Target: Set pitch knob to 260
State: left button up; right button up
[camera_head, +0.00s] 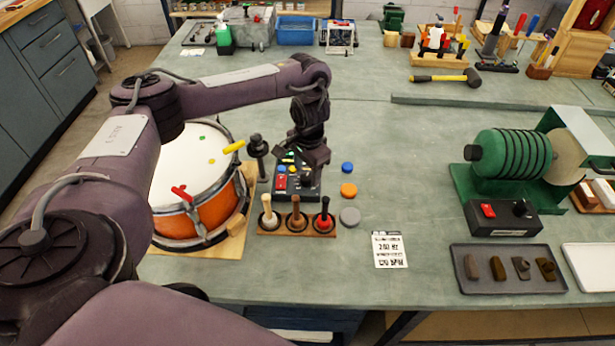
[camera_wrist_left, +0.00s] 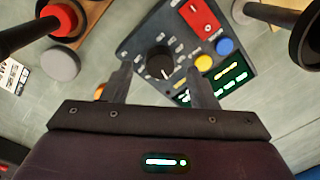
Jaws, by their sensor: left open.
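The control box (camera_head: 310,190) is a dark panel beside the drum, partly hidden under my left gripper (camera_head: 312,168) in the head view. In the left wrist view the box (camera_wrist_left: 140,35) has a black round knob (camera_wrist_left: 160,62) with a white pointer line and small labels around it. My left gripper (camera_wrist_left: 161,88) is open, with its fingertips apart on either side of the knob in the picture. I cannot tell whether they touch it. The box also has a red switch (camera_wrist_left: 199,16), a yellow button (camera_wrist_left: 203,62), a blue button (camera_wrist_left: 224,46) and lit green displays (camera_wrist_left: 225,78).
An orange drum (camera_head: 190,180) stands left of the box. A wooden rack (camera_head: 297,226) with three mallets sits in front. Blue, orange and grey discs (camera_head: 349,190) lie to the right. A printed card (camera_head: 389,250) lies nearer the front edge. The bench's middle is clear.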

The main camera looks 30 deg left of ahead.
pick_arm(q)
jog(key=shift+f, duration=1)
jog(key=shift+c, duration=0.2)
jog(key=c, duration=0.9)
jog(key=shift+m+p, duration=0.35)
jog(key=shift+m, duration=0.05)
jog(key=shift+m+p, duration=0.4)
jog(key=shift+m, duration=0.5)
jog(key=shift+m+p, duration=0.35)
jog(key=shift+m, duration=1.15)
